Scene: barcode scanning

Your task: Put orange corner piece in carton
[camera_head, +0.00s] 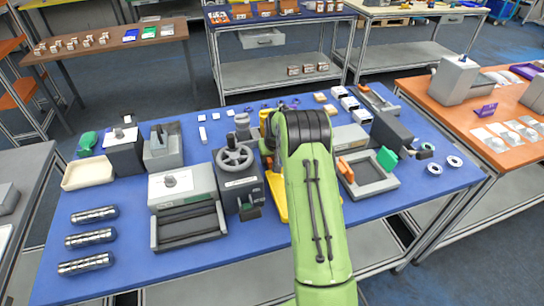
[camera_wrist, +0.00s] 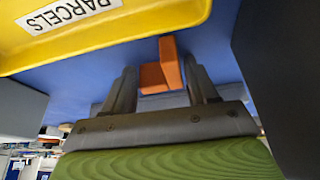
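The orange corner piece (camera_wrist: 172,66) is L-shaped and sits between the two fingers of my gripper (camera_wrist: 162,75) in the wrist view. In the head view my green arm reaches over the blue table and hides most of the gripper. A small orange patch (camera_head: 268,163) shows at the arm's left side there; I cannot tell whether it is the same piece. I cannot make out a carton for certain.
A yellow tray (camera_wrist: 100,45) labelled PARCELS is close to my gripper; its edge also shows beside my arm (camera_head: 277,190). A handwheel machine (camera_head: 238,180) stands left of my arm, and a grey framed tray (camera_head: 368,178) right. A cream tray (camera_head: 88,173) is far left.

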